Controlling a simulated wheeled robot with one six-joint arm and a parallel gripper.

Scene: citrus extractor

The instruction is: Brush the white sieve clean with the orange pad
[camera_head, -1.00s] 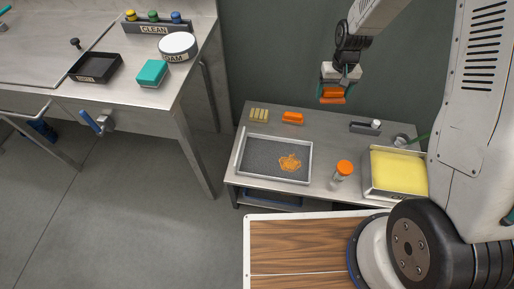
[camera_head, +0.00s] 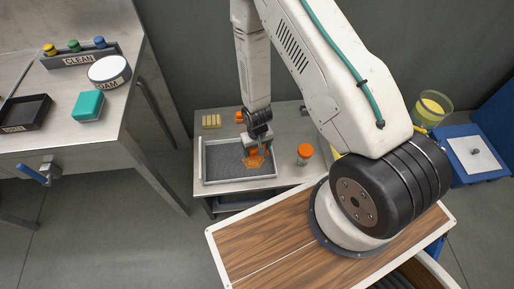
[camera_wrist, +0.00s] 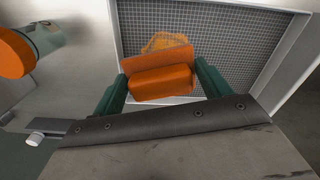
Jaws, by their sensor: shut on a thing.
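The sieve (camera_head: 222,165) is a framed tray with a dark grey mesh and a pale rim, lying on a low steel table. The mesh (camera_wrist: 235,35) fills much of the wrist view. A patch of orange pulp (camera_wrist: 165,42) lies on it, just beyond the pad. My gripper (camera_head: 256,148) is over the right part of the sieve, pointing down. In the wrist view its green fingers are shut on the orange pad (camera_wrist: 160,82), one on each side. I cannot tell whether the pad touches the mesh. The pad and arm hide part of the pulp in the head view.
A jar with an orange lid (camera_head: 304,150) stands right of the sieve. Another orange block (camera_head: 239,117) and a yellow ribbed block (camera_head: 211,121) lie behind it. A steel bench (camera_head: 120,110) at left holds a teal block (camera_head: 88,105) and a round FOAM item (camera_head: 109,70).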

